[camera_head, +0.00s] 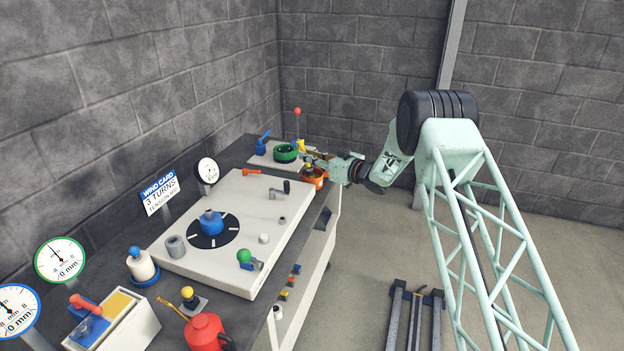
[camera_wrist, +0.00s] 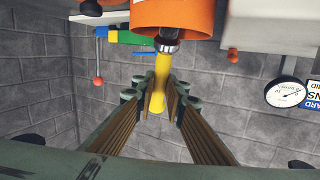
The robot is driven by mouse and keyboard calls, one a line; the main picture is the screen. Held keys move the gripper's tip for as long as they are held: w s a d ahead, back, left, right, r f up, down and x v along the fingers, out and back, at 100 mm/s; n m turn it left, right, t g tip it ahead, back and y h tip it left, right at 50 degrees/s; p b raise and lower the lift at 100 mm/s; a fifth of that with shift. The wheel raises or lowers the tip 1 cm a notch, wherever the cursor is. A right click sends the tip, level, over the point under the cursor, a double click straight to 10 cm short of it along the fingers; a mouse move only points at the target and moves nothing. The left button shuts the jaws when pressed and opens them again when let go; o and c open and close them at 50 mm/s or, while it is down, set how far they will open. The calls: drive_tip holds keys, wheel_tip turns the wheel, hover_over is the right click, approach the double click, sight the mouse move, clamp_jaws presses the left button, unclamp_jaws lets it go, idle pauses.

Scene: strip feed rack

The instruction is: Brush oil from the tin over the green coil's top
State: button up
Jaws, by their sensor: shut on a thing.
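My gripper (camera_head: 308,156) is at the far end of the bench, shut on the yellow handle of a brush (camera_wrist: 160,75). The orange tin also shows in the head view (camera_head: 314,180), just below my gripper. The green coil (camera_head: 286,153) lies on a pale plate to the left of my gripper. Part of it seems to show as a green patch in the wrist view (camera_wrist: 128,38).
A blue lever (camera_head: 263,137) and a red-topped rod (camera_head: 297,111) stand by the coil. A white winding panel (camera_head: 225,262) with a blue hub lies nearer, with a gauge (camera_head: 207,171) behind it. A red oil can (camera_head: 203,332) stands at the front.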

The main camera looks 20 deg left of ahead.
drive_tip(key=shift+r+p, duration=1.2)
drive_tip(key=shift+r, duration=2.1)
